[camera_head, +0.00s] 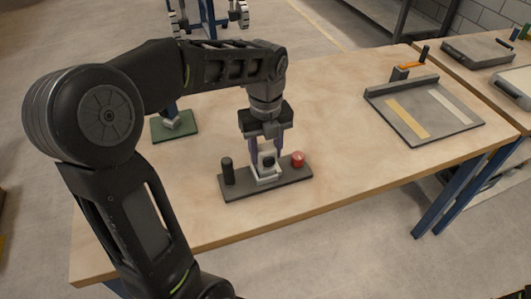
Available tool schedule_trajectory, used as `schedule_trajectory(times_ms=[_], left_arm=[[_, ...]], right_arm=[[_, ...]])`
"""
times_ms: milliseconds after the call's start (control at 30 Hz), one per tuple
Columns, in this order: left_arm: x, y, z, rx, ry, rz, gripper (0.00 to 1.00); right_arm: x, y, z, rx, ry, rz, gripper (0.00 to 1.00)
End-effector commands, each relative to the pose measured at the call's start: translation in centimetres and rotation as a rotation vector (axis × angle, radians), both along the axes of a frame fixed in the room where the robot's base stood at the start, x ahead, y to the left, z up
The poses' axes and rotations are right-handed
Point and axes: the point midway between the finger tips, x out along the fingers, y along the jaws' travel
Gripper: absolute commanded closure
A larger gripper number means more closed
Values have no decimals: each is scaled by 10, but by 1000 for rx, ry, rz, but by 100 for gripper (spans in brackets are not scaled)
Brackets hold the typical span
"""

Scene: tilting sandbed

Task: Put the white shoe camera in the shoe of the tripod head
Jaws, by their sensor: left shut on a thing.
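A small white camera (262,173) with a dark round front stands on a dark grey flat base (235,192) on the wooden table. My left gripper (265,152) points down over the base and is shut on the white camera from above. The base also bears a black upright cylinder (227,170) at its left and a red round knob (297,160) at its right. The tripod head's shoe cannot be told apart under the camera. Whether the camera is seated or just above it cannot be told. My right gripper is not in view.
A green mat (174,127) with a pale grey piece (172,122) lies at the back left, partly behind my arm. A grey tray (424,141) with a yellow and a pale strip is at the right. The wooden table (345,170) between is clear.

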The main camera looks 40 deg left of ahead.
Motion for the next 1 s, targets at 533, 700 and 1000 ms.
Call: schedule_trajectory(times_ms=[533,700,1000], left_arm=[[0,0,-12,0,0,0,52],[0,0,-12,0,0,0,38],[0,0,-12,0,0,0,35]], right_arm=[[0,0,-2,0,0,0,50],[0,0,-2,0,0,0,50],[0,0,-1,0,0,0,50]])
